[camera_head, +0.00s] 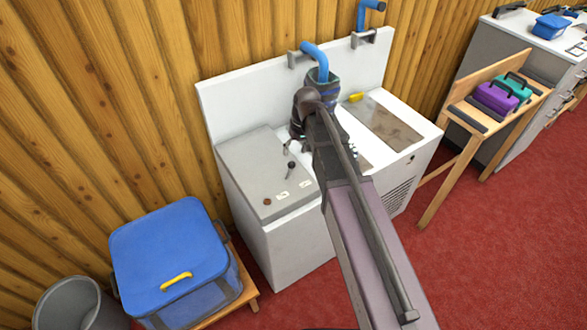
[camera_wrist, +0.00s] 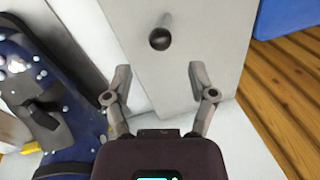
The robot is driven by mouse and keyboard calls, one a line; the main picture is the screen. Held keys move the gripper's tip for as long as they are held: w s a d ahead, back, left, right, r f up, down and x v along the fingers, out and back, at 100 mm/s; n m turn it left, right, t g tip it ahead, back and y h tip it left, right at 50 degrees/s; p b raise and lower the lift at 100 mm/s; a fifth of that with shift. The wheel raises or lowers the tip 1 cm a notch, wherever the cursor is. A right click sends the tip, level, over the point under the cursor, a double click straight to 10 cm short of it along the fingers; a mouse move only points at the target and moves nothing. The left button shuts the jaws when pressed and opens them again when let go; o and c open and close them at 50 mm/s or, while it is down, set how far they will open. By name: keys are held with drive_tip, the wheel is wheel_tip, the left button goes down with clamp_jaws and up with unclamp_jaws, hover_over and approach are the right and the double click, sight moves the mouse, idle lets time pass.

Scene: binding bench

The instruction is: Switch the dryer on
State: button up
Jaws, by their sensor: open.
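The white unit (camera_head: 290,243) against the wall has a grey top panel (camera_head: 245,165). I take this unit for the dryer, but no readable name shows. A dark-knobbed lever (camera_head: 291,165) stands on the panel, near two small white labels and a brown round spot. In the wrist view the lever (camera_wrist: 160,38) stands up from the grey panel, ahead of my gripper (camera_wrist: 160,80) and in line with the gap between its fingers. My gripper is open and empty, and its fingers do not touch the lever. In the head view my arm partly hides the gripper (camera_head: 289,148).
A blue bin (camera_head: 165,250) with a yellow handle stands at the left, beside a grey bucket (camera_head: 75,305). A yellow item (camera_head: 355,97) lies on the unit's right part. A blue pipe (camera_head: 317,55) rises behind. A wooden stand (camera_head: 450,180) holds purple and teal cases.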

sight(293, 164)
drive_tip(key=shift+s+a+f+b, duration=0.1)
drive_tip(key=shift+a+f+b, duration=0.1)
drive_tip(key=shift+f+b, duration=0.85)
drive_tip(key=shift+s+a+f+b, duration=0.1)
drive_tip(key=shift+a+f+b, duration=0.05)
drive_tip(key=shift+f+b, duration=0.85)
drive_tip(key=shift+s+a+f+b, duration=0.1)
drive_tip(key=shift+a+f+b, duration=0.1)
drive_tip(key=shift+f+b, duration=0.85)
drive_tip(key=shift+f, duration=0.15)
clamp_jaws()
drive_tip(key=shift+d, duration=0.15)
